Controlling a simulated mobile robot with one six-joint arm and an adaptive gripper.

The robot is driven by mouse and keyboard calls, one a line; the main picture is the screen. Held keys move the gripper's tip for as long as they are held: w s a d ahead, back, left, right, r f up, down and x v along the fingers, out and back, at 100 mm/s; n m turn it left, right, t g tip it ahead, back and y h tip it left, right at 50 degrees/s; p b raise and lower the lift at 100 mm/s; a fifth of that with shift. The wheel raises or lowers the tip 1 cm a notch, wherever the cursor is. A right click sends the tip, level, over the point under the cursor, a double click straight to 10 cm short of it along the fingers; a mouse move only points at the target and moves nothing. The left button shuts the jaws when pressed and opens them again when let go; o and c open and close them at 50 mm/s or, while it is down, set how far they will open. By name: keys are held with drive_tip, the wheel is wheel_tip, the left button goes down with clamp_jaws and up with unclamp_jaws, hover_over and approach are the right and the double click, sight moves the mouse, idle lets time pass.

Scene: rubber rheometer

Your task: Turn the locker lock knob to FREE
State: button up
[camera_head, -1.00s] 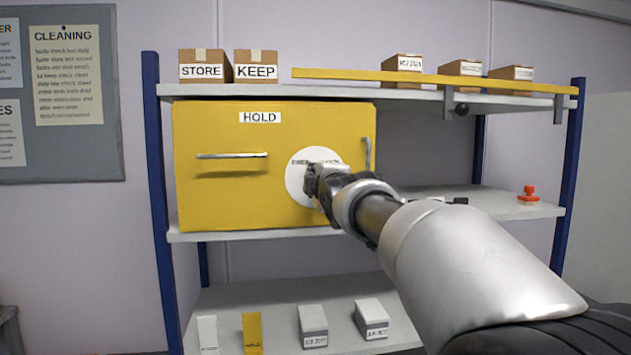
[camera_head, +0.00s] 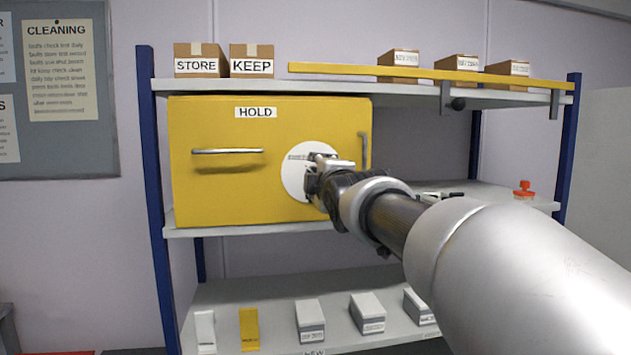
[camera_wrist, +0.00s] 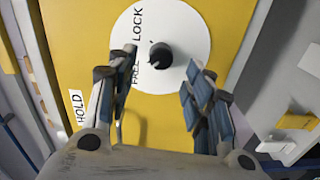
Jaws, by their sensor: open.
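The yellow locker (camera_head: 220,185) marked HOLD sits on the middle shelf, with a white round dial plate (camera_head: 296,178) on its front. In the wrist view the dial plate (camera_wrist: 185,70) carries the words LOCK and FREE, and a dark knob (camera_wrist: 160,56) stands at its middle. The knob's pointer direction is hard to tell. My gripper (camera_wrist: 158,72) is open in front of the dial, with its fingers on either side below the knob in the picture; I see no contact. In the head view my gripper (camera_head: 318,180) hides the knob.
A horizontal handle (camera_head: 228,152) and a vertical handle (camera_head: 364,150) stick out from the locker front. A yellow rail (camera_head: 430,78) runs along the top shelf. Boxes stand above and below; a red-topped item (camera_head: 524,190) stands at right.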

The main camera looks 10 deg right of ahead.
drive_tip(key=s, duration=0.7)
drive_tip(key=shift+s, duration=0.15)
drive_tip(key=shift+r, duration=0.1)
drive_tip(key=s+f+m+g, duration=1.3)
drive_tip(key=s+f+m, duration=0.4)
drive_tip(key=s+f, duration=1.7)
drive_tip(key=shift+s+f, duration=0.15)
drive_tip(key=shift+s, duration=0.4)
drive_tip(key=shift+d, duration=0.1)
drive_tip(key=shift+c, duration=0.3)
